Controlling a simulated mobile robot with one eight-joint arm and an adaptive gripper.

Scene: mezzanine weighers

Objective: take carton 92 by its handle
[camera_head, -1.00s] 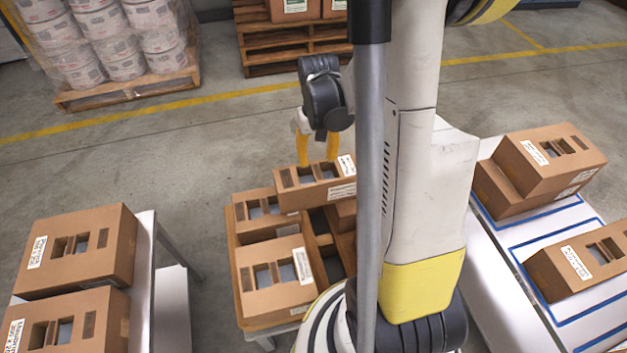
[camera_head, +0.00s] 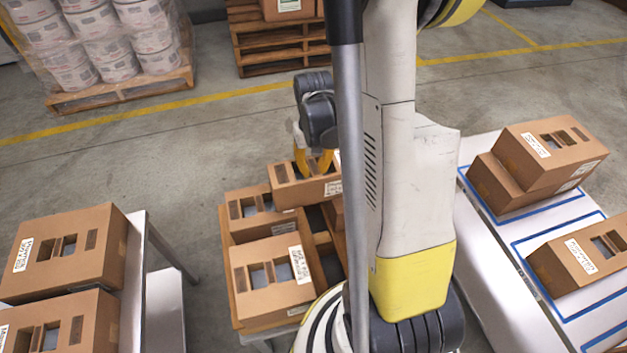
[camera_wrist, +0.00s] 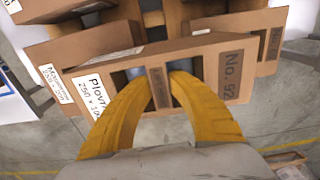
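Carton 92 (camera_wrist: 234,75) is a brown cardboard box marked "No. 92", with a handle strip (camera_wrist: 160,88) between two openings in its top. In the head view, carton 92 (camera_head: 288,195) sits at the back of the stack, tilted in the picture and partly hidden by my arm. My gripper (camera_wrist: 162,76) has two curved yellow fingers, one in each opening, with the tips drawn in against the strip's sides. In the head view, my gripper (camera_head: 315,170) reaches down into the carton's top. The fingertips' ends are hidden inside the openings.
Other cartons (camera_head: 270,290) share the wooden pallet (camera_head: 234,292) below. Cartons (camera_head: 70,250) stand on a table at left. More cartons (camera_head: 530,165) stand on a blue-marked white table (camera_head: 500,240) at right. Floor behind the stack is clear.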

